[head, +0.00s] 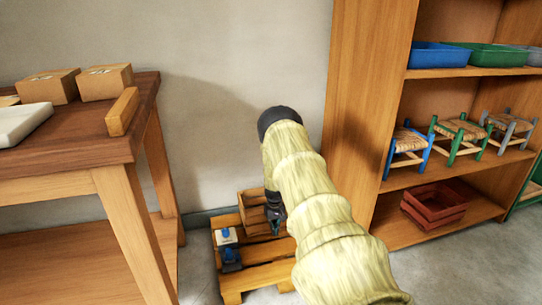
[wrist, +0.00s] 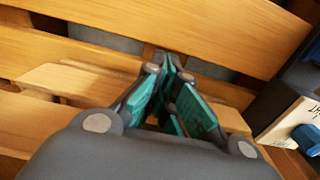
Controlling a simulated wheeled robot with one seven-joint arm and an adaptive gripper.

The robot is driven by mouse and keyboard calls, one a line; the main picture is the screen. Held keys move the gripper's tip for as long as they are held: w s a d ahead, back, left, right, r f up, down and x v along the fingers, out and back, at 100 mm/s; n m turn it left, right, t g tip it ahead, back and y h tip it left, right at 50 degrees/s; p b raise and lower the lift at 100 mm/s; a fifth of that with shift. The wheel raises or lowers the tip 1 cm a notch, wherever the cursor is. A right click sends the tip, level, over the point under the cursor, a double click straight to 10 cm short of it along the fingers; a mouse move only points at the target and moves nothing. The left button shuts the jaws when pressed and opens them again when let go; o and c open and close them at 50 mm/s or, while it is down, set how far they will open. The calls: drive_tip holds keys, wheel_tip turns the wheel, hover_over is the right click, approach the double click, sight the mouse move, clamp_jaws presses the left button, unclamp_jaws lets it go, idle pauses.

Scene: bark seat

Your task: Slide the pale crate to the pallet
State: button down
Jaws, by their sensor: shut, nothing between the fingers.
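The pale slatted wooden crate (head: 251,214) is low by the wall, at the back of the wooden pallet (head: 262,276), and appears to rest on it. My arm hides its right part. My gripper (head: 276,226) points down at the crate's right front side in the head view. In the wrist view my gripper (wrist: 170,78) has its teal-padded fingers together, shut with nothing between them. Wooden slats (wrist: 190,30) lie close beyond the fingertips. I cannot tell whether they belong to crate or pallet, or whether the fingers touch them.
A white box with a blue top (head: 227,236) and a dark item with blue (head: 231,258) sit on the pallet's left. A wooden table (head: 70,150) stands left. A shelf unit (head: 365,100) with stools, bins and red crates (head: 437,203) stands right. Floor (head: 440,270) is clear at front right.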

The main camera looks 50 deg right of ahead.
drive_tip(key=shift+a, duration=0.1)
drive_tip(key=shift+s+a+r+p, duration=0.1)
drive_tip(key=shift+s+a+p, duration=0.15)
drive_tip(key=shift+p, duration=0.15)
drive_tip(key=s+a+p, duration=0.2)
drive_tip(key=s, duration=0.1)
drive_tip(key=shift+r, duration=0.15)
wheel_tip(320, 180, up, 9)
drive_tip(key=p, duration=0.4)
drive_tip(key=shift+d+r, duration=0.15)
drive_tip(key=shift+r, duration=0.05)
drive_tip(key=shift+w, duration=0.1)
